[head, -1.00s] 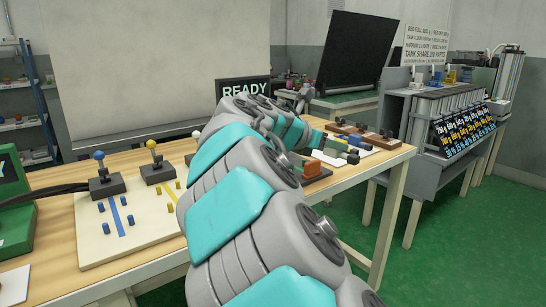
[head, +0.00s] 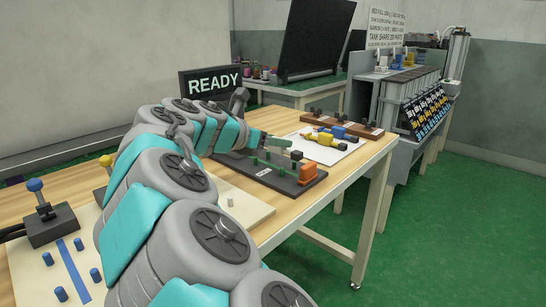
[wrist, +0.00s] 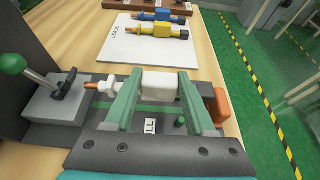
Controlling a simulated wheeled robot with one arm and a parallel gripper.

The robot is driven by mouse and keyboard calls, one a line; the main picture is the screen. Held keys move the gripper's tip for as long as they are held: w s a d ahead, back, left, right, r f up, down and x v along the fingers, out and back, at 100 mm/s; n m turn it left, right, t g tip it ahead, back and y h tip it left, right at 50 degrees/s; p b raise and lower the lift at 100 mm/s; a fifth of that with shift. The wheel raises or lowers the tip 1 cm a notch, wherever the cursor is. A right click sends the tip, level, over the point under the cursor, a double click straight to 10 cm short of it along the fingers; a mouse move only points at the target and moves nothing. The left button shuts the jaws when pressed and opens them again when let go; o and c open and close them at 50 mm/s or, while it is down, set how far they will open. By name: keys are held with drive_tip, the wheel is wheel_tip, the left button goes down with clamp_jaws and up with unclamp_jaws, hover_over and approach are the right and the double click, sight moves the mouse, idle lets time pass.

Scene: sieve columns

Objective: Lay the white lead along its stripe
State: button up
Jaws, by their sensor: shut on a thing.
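The white lead (wrist: 160,83) lies across the wrist view, its copper tip at left beside a grey block with a green-knobbed lever (wrist: 14,65). My gripper (wrist: 159,78) has its two green fingers shut on the lead's white body. They hold it over the dark board (wrist: 82,131), which has green pegs (wrist: 180,121) and an orange block (wrist: 222,106) at the right end. A green stripe (wrist: 158,106) shows partly beneath the lead. I cannot tell whether the lead touches the board. In the head view my arm hides the lead; the board's orange block (head: 308,173) shows.
A white sheet (wrist: 118,57) beyond the board holds a blue lead (wrist: 158,15) and a yellow lead (wrist: 152,30). A brown rack (head: 340,122) stands behind it. At left is a pale board with a blue stripe (head: 73,262). A READY sign (head: 214,82) stands at the back.

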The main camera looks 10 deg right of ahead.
drive_tip(key=shift+f, duration=2.1)
drive_tip(key=o, duration=1.3)
drive_tip(key=shift+f, duration=0.1)
drive_tip(key=shift+o, duration=0.2)
drive_tip(key=v, duration=1.2)
drive_tip(key=shift+a+b, duration=0.1)
drive_tip(key=shift+b, duration=0.3)
